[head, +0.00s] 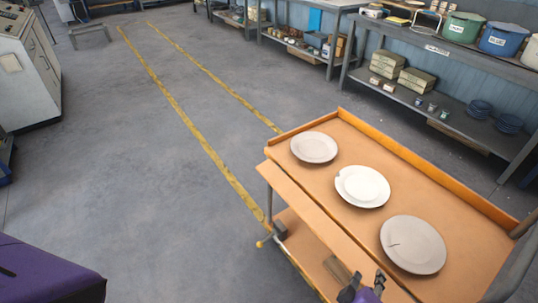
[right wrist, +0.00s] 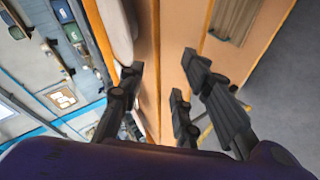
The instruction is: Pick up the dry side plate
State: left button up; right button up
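Three plates lie flat on the cart's tan top. The far plate (head: 314,147) is small and pale grey. The middle plate (head: 362,187) is brighter white with a notch in its left rim. The near plate (head: 413,244) is greyish with a short dark line on it. The frames do not clearly show which is dry. My right gripper (head: 369,287) is at the cart's front edge, left of and below the near plate, apart from it. In the right wrist view its fingers (right wrist: 160,88) are spread and empty, with a pale plate edge (right wrist: 119,30) beyond the left finger.
The cart (head: 283,174) has raised orange rims and a lower shelf (head: 300,240). Shelving (head: 440,72) with bins, boxes and bowls stands along the back right. A grey cabinet (head: 28,75) stands at the left. The floor between is clear, with yellow lines.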

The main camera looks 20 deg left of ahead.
aim_at(401, 265)
jog(key=d+r+n+h, duration=0.2)
jog(key=shift+w+d+r+h, duration=0.2)
jog(key=shift+d+r+h, duration=0.15)
jog(key=shift+d+h, duration=0.05)
jog(key=shift+w+d, duration=0.2)
jog(key=shift+d, duration=0.1)
jog(key=x, duration=0.3)
jog(key=p+x, duration=0.1)
jog(key=x, duration=0.2)
jog(key=shift+w+d+r, duration=0.1)
jog(key=shift+w+d, duration=0.1)
jog(key=shift+d, duration=0.2)
jog(key=shift+w+d+f, duration=0.1)
jog(key=shift+w+f, duration=0.15)
pick_arm(q)
jog(key=shift+w+r, duration=0.45)
jog(key=shift+r, duration=0.15)
pick_arm(e)
jog(key=shift+c, duration=0.2)
grip_shut()
jog(key=shift+r, duration=0.1)
